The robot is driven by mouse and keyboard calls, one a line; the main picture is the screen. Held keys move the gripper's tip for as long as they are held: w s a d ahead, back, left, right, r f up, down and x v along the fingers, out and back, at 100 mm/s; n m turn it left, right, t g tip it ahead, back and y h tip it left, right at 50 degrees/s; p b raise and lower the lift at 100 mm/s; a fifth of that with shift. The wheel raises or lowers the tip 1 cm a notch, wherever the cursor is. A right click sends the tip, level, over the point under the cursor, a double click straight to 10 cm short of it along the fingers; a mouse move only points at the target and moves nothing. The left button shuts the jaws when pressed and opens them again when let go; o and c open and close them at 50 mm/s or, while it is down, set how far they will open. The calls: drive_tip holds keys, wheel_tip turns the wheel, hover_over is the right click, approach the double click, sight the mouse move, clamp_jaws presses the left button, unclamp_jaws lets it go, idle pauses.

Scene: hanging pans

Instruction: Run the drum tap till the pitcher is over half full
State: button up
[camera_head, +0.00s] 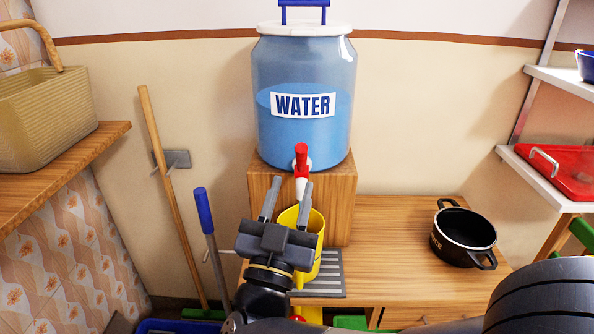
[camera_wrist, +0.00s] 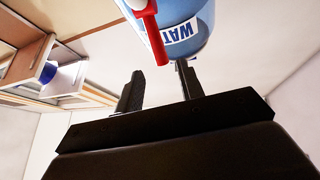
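The blue see-through water drum (camera_head: 305,140) stands on a wooden block, with water in its lower part. Its tap has a red lever (camera_head: 301,154) and a white spout at the drum's lower front. The yellow pitcher (camera_head: 315,222) stands below the tap on a grey slatted mat, partly hidden behind my gripper; its water level cannot be seen. My gripper (camera_head: 290,188) is open and empty, just in front of the tap, fingers pointing up toward it. In the wrist view, the red lever (camera_wrist: 152,32) shows above and between the spread fingertips (camera_wrist: 160,74); contact cannot be told.
A black pot (camera_head: 462,238) sits on the wooden counter (camera_head: 395,215) to the right. The grey mat (camera_head: 330,283) lies under the pitcher. A wooden pole and a blue-handled tool (camera_head: 204,211) lean at the left. Shelves flank both sides, with a basket (camera_head: 45,115) on the left one.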

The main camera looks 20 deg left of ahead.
sight(302, 161)
drive_tip(key=shift+v, duration=1.35)
drive_tip(key=shift+c, duration=0.4)
drive_tip(key=shift+d, duration=0.1)
drive_tip(key=shift+c, duration=0.6)
drive_tip(key=shift+d+f+n, duration=0.1)
drive_tip(key=shift+d+n, duration=0.15)
drive_tip(key=shift+n, duration=0.65)
drive_tip(key=shift+c, duration=0.9)
drive_tip(key=d+n+y, duration=0.1)
drive_tip(key=n, duration=0.2)
drive_tip(key=f+n+y+p, duration=0.1)
drive_tip(key=n+y, duration=0.1)
drive_tip(key=n, duration=0.1)
drive_tip(key=s+d+n+y, duration=0.1)
drive_tip(key=n, duration=0.2)
drive_tip(key=shift+d+f+n+y, duration=0.2)
drive_tip(key=shift+d+n+y, duration=0.1)
drive_tip(key=shift+d+n, duration=0.1)
clamp_jaws()
drive_tip(key=s+d+f+n+g+y+p, duration=0.25)
drive_tip(key=n+y, duration=0.25)
drive_tip(key=n, duration=0.9)
drive_tip(key=p+x, duration=0.1)
drive_tip(key=x, duration=0.2)
drive_tip(key=p+x, duration=0.1)
drive_tip(key=x, duration=0.7)
drive_tip(key=shift+d+r+p, duration=0.15)
drive_tip(key=shift+r+p, duration=0.2)
drive_tip(key=shift+p, duration=0.05)
drive_tip(key=shift+x, duration=0.85)
